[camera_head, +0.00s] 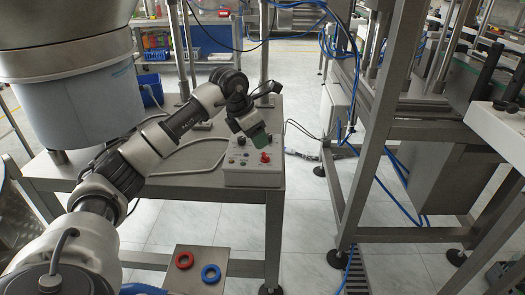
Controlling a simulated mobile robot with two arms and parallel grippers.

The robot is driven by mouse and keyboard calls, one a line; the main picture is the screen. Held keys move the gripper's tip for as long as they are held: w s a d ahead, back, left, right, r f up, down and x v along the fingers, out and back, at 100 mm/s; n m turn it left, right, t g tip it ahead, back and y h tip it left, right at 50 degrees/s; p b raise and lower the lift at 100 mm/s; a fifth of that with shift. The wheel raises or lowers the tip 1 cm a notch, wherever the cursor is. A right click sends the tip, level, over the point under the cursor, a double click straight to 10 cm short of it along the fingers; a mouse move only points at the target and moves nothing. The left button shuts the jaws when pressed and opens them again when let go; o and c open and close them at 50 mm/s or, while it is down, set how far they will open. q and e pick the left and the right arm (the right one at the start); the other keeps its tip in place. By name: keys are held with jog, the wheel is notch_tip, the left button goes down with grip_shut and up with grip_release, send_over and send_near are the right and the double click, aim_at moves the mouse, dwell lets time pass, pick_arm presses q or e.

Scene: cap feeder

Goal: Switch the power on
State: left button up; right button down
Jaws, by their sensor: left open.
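A light grey control box (253,176) stands on the front right corner of the metal table. Its sloped top carries a red knob (265,158) and several small dark controls on its left part. Which control is the power switch is too small to tell. My left arm reaches in from the lower left, and my left gripper (256,134) is open, just above the back of the box. It hides part of the box's upper panel. The gap between its fingers is hard to see, and I cannot tell whether it touches the box. My right gripper is out of view.
A large metal feeder bowl (75,95) stands on the metal table (200,184) at left. A metal frame (368,150) with blue hoses stands at right. Cables run behind the box.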

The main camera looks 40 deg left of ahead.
aim_at(265, 154)
pick_arm(q)
jog(key=x, duration=0.7)
jog(key=shift+b, duration=0.3)
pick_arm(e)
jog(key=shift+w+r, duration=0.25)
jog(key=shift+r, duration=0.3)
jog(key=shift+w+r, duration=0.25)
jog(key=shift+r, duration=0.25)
pick_arm(q)
jog(key=shift+a, duration=0.1)
jog(key=c, duration=0.9)
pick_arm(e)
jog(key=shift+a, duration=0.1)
